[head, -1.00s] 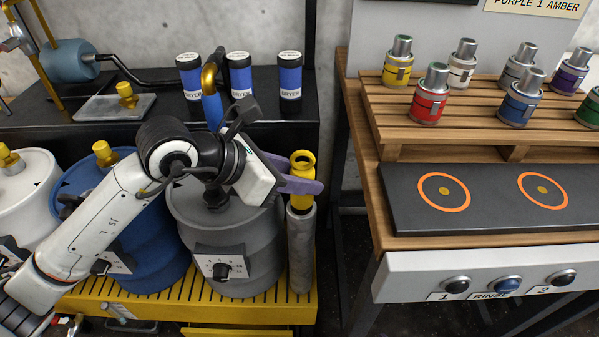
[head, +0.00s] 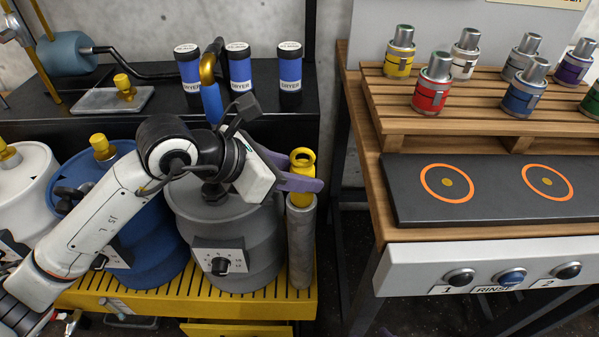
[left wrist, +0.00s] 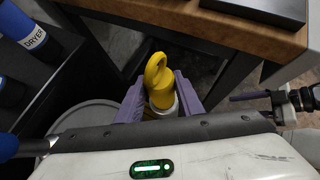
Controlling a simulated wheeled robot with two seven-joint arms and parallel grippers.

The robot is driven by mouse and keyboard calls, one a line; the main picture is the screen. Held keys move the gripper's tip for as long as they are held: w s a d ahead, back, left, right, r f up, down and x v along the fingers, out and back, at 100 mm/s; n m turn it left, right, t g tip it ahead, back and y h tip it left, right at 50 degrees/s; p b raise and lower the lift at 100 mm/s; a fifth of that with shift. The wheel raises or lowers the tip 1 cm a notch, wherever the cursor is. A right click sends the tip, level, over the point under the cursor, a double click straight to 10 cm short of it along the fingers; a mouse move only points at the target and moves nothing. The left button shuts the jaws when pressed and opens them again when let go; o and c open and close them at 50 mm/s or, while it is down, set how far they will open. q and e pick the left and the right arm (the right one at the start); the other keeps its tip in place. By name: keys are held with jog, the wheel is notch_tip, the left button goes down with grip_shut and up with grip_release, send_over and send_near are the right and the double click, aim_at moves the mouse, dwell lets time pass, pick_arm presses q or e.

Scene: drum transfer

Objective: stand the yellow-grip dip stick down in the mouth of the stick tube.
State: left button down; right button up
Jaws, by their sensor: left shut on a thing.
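The yellow-grip dip stick (head: 302,163) stands upright at the top of the grey stick tube (head: 301,248), right of the grey drum. Only its yellow ring grip shows; any shaft below is hidden in the tube. My left gripper (head: 300,184) is shut on the yellow grip just above the tube's mouth. In the left wrist view the yellow grip (left wrist: 161,88) sits between the purple fingers, with a pale rim below it. My right gripper is not clearly in the head view.
The grey drum (head: 240,240) and blue drum (head: 150,235) stand left of the tube on a yellow slatted pallet (head: 180,298). The wooden bench (head: 362,130) with metal canisters is on the right. A dark gap separates bench and pallet.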

dwell(0.3)
pick_arm(q)
jog(key=c, duration=1.2)
grip_release()
jog(key=shift+o, duration=0.2)
jog(key=shift+f, duration=0.1)
jog(key=v, duration=1)
jog(key=shift+r+p, duration=0.2)
jog(key=shift+p, duration=0.1)
